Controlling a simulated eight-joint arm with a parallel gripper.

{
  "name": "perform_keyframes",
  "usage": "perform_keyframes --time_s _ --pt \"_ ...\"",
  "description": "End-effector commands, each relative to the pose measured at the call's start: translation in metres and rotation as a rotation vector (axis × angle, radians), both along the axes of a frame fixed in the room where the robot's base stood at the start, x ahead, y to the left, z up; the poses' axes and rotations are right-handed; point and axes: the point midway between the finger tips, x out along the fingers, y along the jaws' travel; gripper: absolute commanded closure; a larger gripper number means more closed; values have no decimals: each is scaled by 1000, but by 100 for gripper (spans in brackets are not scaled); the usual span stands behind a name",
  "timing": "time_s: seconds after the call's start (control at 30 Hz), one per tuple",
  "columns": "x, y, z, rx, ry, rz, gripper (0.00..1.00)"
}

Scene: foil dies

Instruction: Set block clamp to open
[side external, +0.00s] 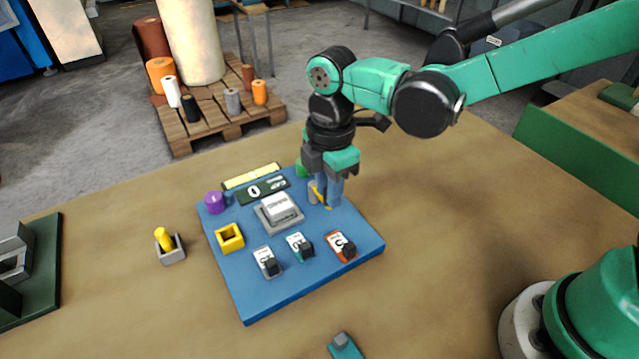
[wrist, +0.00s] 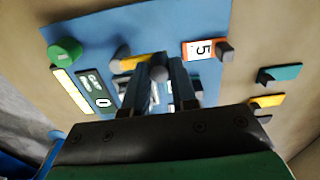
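The blue panel (side external: 300,288) lies on the table with several controls. My gripper (side external: 326,196) points down over its back right part. A yellow lever (wrist: 132,62) lies beside the left finger and also shows in the side view (side external: 316,191). The fingers partly hide this control, and I cannot tell whether they touch it. No readable label says which control is the block clamp. A grey block (side external: 278,206) sits mid-panel.
A green knob (wrist: 64,52), a purple knob (side external: 214,202), a dark display (side external: 263,190) reading 0 and a yellow square frame (side external: 229,238) surround the work. White (side external: 267,262), teal (side external: 299,246) and orange (side external: 341,245) switches line the front. Table right of the panel is clear.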

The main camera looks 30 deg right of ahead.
Motion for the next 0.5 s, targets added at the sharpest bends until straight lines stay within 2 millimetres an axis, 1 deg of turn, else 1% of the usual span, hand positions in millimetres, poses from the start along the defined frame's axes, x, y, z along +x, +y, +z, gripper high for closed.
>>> perform_keyframes --time_s 0.03,0.07,0.1,0.37,0.5 --pt "0 -1 0 -1 1 -1 66" --pt "0 -1 0 -1 1 -1 58" --pt "0 -1 0 -1 1 -1 46" --pt "0 0 0 -1 0 -2 46" --pt "0 0 6 -1 0 -2 46"
